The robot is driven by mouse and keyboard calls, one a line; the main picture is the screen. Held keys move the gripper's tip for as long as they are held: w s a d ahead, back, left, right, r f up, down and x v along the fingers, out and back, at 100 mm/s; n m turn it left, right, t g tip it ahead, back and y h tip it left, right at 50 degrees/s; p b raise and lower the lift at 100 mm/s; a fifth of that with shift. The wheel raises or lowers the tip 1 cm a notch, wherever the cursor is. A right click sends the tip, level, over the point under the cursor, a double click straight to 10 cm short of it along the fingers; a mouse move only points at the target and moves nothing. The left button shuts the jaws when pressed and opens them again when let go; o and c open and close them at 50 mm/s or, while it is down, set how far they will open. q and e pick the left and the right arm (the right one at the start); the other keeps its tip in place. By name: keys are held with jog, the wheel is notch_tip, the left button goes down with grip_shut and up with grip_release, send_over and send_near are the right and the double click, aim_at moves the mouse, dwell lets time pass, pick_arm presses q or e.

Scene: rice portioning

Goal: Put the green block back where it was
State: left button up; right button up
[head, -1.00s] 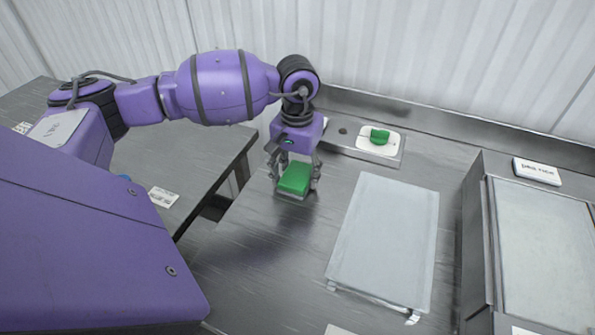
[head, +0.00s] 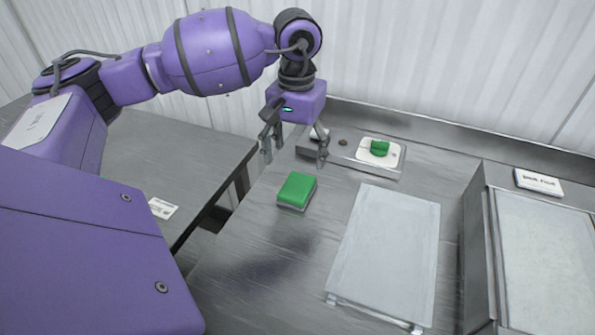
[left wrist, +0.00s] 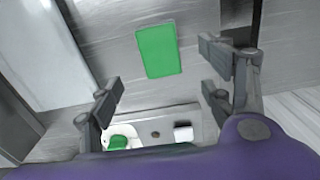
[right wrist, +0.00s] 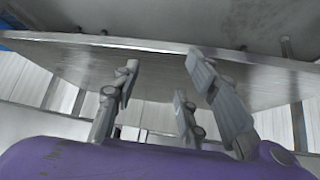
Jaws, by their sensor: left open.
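The green block (head: 297,189), green on top with a pale underside, lies on the steel table left of the light grey board. It also shows in the left wrist view (left wrist: 158,49), apart from the fingers. My left gripper (head: 293,154) is open and empty, above and behind the block, with its fingers spread. In the left wrist view its fingertips (left wrist: 160,72) stand wide apart. My right gripper (right wrist: 160,78) shows only in the right wrist view, fingers apart with nothing between them, near the underside of a table.
A light grey board (head: 385,250) lies right of the block. A steel tray (head: 350,157) behind holds a white plate with a green item (head: 379,148). A steel container (head: 550,255) with a white label (head: 538,181) stands at right. The table in front of the block is clear.

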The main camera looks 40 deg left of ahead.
pick_arm(q)
jog(key=shift+r, duration=1.45)
jog(key=shift+c, duration=0.3)
dwell(0.8)
